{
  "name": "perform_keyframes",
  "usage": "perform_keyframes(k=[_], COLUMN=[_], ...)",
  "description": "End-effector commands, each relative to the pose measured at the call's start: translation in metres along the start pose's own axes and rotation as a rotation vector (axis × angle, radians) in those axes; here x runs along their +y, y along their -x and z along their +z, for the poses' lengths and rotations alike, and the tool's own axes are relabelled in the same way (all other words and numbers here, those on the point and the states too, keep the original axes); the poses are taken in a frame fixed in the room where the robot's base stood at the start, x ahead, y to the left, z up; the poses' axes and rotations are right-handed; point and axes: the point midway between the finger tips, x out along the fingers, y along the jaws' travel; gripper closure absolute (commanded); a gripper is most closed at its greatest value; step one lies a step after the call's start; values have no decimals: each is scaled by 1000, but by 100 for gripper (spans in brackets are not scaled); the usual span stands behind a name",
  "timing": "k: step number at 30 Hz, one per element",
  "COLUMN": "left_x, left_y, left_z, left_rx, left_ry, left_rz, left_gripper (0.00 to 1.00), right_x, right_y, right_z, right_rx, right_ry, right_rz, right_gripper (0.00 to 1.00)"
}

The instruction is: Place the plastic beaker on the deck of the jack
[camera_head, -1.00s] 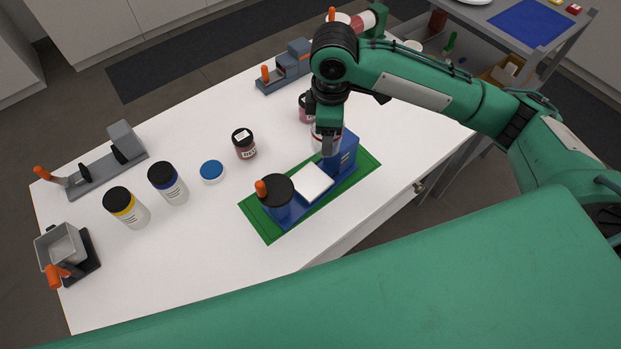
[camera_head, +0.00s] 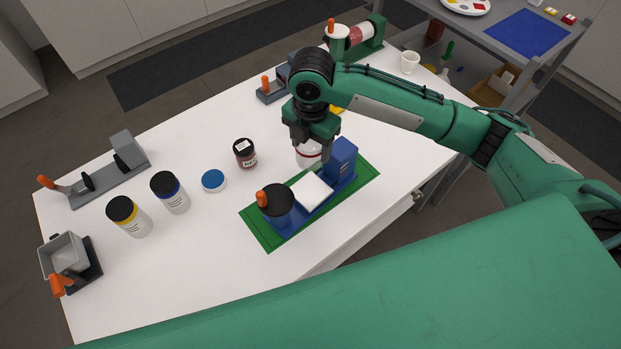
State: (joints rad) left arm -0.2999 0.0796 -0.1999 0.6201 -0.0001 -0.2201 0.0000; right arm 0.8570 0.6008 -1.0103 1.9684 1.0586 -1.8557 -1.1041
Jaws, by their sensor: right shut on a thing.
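My right gripper (camera_head: 315,138) is shut on a whitish vessel with red markings, apparently the plastic beaker (camera_head: 308,155). The gripper partly covers it. The beaker is just behind the white deck (camera_head: 311,190) of a blue device, apparently the jack (camera_head: 277,210). The jack has a dark round knob with an orange handle at its left and a tall blue block (camera_head: 342,159) at its right. The beaker is not over the middle of the deck; its height above the table cannot be told. My left gripper is not in view.
The jack stands on a green mat (camera_head: 262,235). Grey fixtures line the left edge. A white cup (camera_head: 410,62) is at the back right.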

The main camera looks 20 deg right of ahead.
Motion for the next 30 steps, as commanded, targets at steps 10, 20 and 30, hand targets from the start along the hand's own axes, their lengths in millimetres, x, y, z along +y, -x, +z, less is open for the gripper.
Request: perform_keyframes(k=[10,20,30], left_x=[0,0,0], left_y=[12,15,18], left_z=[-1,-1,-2], left_rx=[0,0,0], left_ry=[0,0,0], left_rz=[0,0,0], left_gripper=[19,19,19], right_x=[-2,-2,-2], right_y=[-82,-112,-140], right_z=[0,0,0], right_rx=[1,0,0], right_ry=[-2,-2,-1], right_rz=[-3,-2,1], right_gripper=[61,61,61])
